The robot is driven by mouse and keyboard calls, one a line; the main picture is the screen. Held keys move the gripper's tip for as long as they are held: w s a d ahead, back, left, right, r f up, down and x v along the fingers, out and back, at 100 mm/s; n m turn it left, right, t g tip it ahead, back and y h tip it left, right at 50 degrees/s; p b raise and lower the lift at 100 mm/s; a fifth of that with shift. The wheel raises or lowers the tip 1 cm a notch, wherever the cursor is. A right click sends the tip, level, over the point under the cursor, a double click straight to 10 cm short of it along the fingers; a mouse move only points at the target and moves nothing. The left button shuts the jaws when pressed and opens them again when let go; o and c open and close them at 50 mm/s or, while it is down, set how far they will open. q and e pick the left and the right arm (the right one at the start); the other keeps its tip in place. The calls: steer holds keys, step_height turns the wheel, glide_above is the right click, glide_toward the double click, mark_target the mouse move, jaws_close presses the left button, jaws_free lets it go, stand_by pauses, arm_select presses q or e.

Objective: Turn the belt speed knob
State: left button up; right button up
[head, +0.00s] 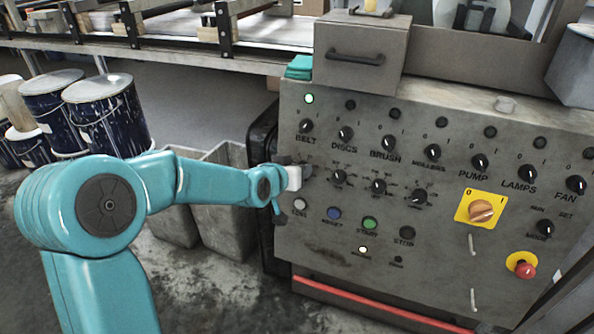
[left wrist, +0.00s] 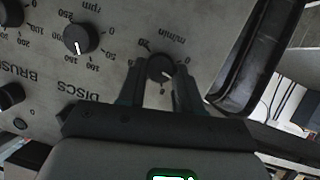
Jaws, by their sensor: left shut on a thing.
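The belt speed knob (left wrist: 160,67) is a small black dial with a white pointer mark. Its scale on the grey panel reads "m/min" in the left wrist view, where the lettering is upside down. My left gripper (left wrist: 160,80) has its two dark fingers on either side of this knob and is shut on it. In the head view my left gripper (head: 292,178) is at the panel's left side, below the BELT switch (head: 306,126), and hides the knob. My right gripper is not in view.
The control panel (head: 440,130) carries several other knobs, including the rpm knob (left wrist: 80,38) beside the held one. Push buttons, a yellow-plated rotary switch (head: 481,209) and a red emergency stop (head: 525,270) are lower down. Grey bins (head: 222,215) and paint drums (head: 108,115) stand left.

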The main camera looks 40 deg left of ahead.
arm_select(q)
steer(key=o, duration=1)
steer(key=shift+o, duration=0.2)
steer(key=p+v, duration=0.2)
steer(key=v, duration=1.4)
steer(key=shift+p, duration=0.4)
steer(key=shift+s+r, duration=0.1)
steer(key=shift+s, duration=0.05)
